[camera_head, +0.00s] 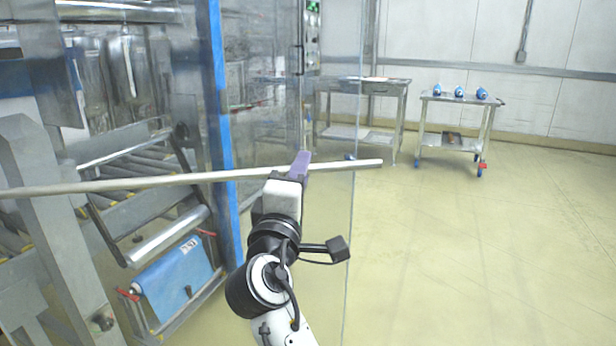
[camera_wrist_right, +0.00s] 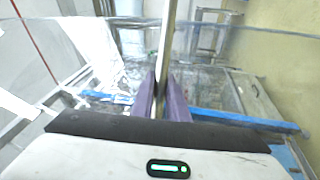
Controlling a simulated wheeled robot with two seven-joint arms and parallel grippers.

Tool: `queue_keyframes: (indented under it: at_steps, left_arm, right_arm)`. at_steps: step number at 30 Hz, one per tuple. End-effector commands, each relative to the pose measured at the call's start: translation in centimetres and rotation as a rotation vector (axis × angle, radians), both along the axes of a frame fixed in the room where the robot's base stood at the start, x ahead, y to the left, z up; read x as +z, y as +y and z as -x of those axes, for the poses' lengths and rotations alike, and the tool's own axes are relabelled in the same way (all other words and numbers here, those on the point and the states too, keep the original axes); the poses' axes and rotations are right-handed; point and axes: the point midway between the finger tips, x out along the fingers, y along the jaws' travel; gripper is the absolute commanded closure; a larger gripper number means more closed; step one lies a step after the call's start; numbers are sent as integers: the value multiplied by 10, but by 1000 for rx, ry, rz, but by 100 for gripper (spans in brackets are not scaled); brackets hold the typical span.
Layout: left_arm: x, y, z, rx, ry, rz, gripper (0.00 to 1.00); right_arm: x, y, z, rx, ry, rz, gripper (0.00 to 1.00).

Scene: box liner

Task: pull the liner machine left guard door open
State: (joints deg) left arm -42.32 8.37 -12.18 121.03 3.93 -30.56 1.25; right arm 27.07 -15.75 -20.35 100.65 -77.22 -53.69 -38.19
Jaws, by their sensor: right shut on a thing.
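The guard door (camera_head: 335,235) is a clear panel in the middle of the head view. Its free edge runs down right of my right gripper, and the floor shows through it. A long pale metal bar (camera_head: 120,184) crosses in front of it, from the left picture edge to just past the panel's edge. My right gripper (camera_head: 300,165) has its purple fingers shut on this bar near its right end. In the right wrist view the bar (camera_wrist_right: 166,45) runs between the fingertips (camera_wrist_right: 160,92). How the bar joins the door cannot be told. My left gripper is not in view.
The machine with rollers (camera_head: 150,160) and a blue post (camera_head: 222,130) stands at left, close to my right arm. A blue roll (camera_head: 175,280) sits low in it. A cart (camera_head: 455,100) with blue-topped items and a metal table (camera_head: 365,84) stand behind. Floor at right is clear.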

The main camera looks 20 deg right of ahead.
Motion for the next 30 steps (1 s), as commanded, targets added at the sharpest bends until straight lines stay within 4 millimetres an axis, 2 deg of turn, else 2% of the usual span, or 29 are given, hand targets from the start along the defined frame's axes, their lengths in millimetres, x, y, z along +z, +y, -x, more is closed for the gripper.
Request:
queue_keyframes:
  at_steps: [16,17,19,30]
  left_arm:
    - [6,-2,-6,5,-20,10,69]
    - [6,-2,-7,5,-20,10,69]
    - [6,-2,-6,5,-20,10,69]
    - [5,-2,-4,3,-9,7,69]
  right_arm:
    - [2,3,0,-15,-4,0,100]
    - [2,3,0,-15,-4,0,81]
    - [2,3,0,-14,-4,0,70]
    - [5,3,0,-15,-2,0,68]
